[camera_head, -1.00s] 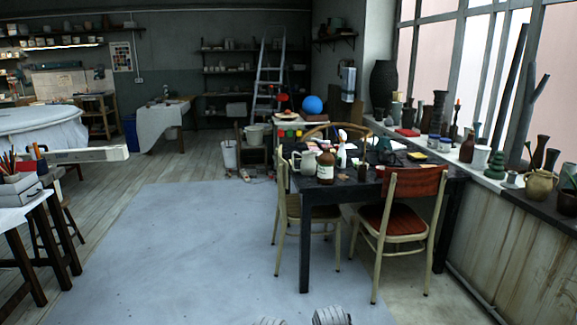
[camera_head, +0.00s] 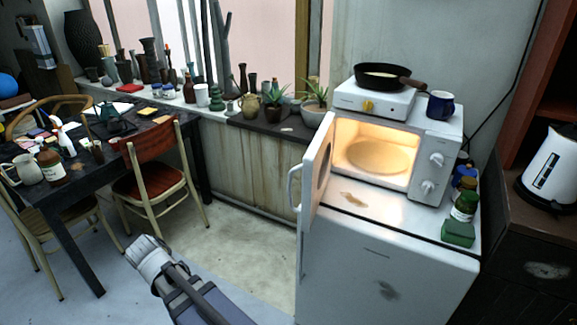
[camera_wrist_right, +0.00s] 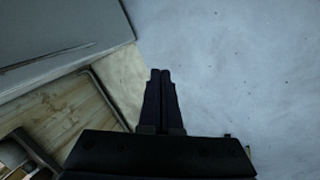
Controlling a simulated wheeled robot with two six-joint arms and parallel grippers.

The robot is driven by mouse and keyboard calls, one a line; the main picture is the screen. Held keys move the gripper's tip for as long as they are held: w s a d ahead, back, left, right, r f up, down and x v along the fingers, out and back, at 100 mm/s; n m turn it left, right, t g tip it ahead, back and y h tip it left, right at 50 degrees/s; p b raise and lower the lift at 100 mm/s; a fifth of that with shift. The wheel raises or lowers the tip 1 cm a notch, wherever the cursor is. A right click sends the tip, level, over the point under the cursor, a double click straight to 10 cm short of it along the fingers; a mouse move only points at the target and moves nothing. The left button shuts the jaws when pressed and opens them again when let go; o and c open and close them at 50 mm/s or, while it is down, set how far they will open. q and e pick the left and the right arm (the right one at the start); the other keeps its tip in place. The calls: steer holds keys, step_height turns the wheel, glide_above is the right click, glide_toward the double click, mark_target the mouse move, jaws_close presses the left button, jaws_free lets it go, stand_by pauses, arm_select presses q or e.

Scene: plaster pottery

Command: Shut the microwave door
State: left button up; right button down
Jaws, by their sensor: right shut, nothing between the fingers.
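The white microwave (camera_head: 428,142) stands on a white cabinet at the right of the head view. Its door (camera_head: 313,205) is wide open, swung out on the left side toward me, with a curved handle (camera_head: 293,186). The lit inside shows a round plate (camera_head: 378,156). My right gripper (camera_wrist_right: 160,74) is shut and empty in the right wrist view, over the floor and apart from the door. One of my arm links shows at the bottom of the head view, well left of the door. My left gripper is not in view.
A hot plate (camera_head: 372,101) with a dark pan (camera_head: 397,73) and a blue mug (camera_head: 441,105) stand on the microwave. A red chair (camera_head: 155,160) is at the left. Floor between is clear.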

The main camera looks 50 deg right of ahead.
steer(key=d+r+m+g+h+p, duration=0.15)
steer(key=d+r+m+p, duration=0.35)
steer(key=d+r+p, duration=0.75)
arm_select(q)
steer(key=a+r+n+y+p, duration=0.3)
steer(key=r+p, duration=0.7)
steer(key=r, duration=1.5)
arm_select(e)
steer(key=m+g+h, duration=0.1)
steer(key=m+h, duration=0.1)
steer(key=m, duration=0.4)
glide_toward(289, 190)
steer(key=s+a+r, duration=0.1)
steer(key=s, duration=0.1)
steer(key=shift+y, duration=0.25)
steer(key=b+x, duration=0.8)
steer(key=shift+d+f, duration=0.15)
steer(key=shift+f, duration=0.15)
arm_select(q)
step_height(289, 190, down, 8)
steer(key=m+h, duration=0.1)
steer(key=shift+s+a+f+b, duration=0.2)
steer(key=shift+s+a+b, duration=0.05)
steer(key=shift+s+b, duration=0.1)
arm_select(e)
steer(key=shift+s+d+f, duration=0.25)
steer(key=shift+d+f, duration=0.1)
steer(key=shift+f, duration=0.05)
